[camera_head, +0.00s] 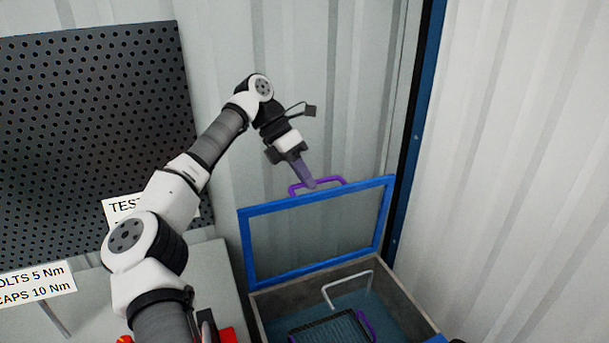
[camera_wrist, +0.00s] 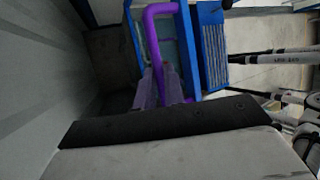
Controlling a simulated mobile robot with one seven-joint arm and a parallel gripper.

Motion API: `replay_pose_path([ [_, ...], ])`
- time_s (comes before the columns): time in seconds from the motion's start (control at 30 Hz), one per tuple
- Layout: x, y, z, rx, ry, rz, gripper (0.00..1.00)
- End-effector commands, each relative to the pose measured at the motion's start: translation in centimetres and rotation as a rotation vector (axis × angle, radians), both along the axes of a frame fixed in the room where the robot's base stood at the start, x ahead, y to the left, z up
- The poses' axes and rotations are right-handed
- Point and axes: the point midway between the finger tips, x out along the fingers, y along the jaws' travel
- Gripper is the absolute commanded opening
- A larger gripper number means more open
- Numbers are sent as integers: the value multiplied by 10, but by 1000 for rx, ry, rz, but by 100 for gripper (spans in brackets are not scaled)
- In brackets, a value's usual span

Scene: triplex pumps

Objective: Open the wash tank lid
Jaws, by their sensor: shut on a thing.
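The wash tank lid (camera_head: 243,250) is a blue frame with a clear middle. It stands raised, close to upright, at the back of the wash tank (camera_head: 262,312). A purple handle (camera_head: 334,181) sits on its top edge. My gripper (camera_head: 311,184) is shut on this handle from above. In the wrist view the purple handle (camera_wrist: 151,38) runs down to my gripper (camera_wrist: 163,88), and the blue lid frame (camera_wrist: 132,35) shows beside it. My fingers hide part of the handle.
Inside the tank are a dark basket (camera_head: 330,328) with purple handles and a white wire loop (camera_head: 348,288). A corrugated wall (camera_head: 340,100) stands behind the lid, with a blue post (camera_head: 410,130) at right. A pegboard (camera_head: 90,110) and bench are at left.

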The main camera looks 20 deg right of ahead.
Motion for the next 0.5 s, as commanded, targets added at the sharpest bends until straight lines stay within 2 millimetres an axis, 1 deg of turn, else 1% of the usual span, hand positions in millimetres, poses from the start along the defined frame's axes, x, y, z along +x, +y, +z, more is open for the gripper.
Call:
replay_pose_path([
  [0.03,1,3,-11,20,8,3,0],
  [0.33,1,3,-10,20,9,2,0],
  [0.37,1,3,-10,20,9,2,12],
  [0.5,1,3,-9,16,7,1,30],
])
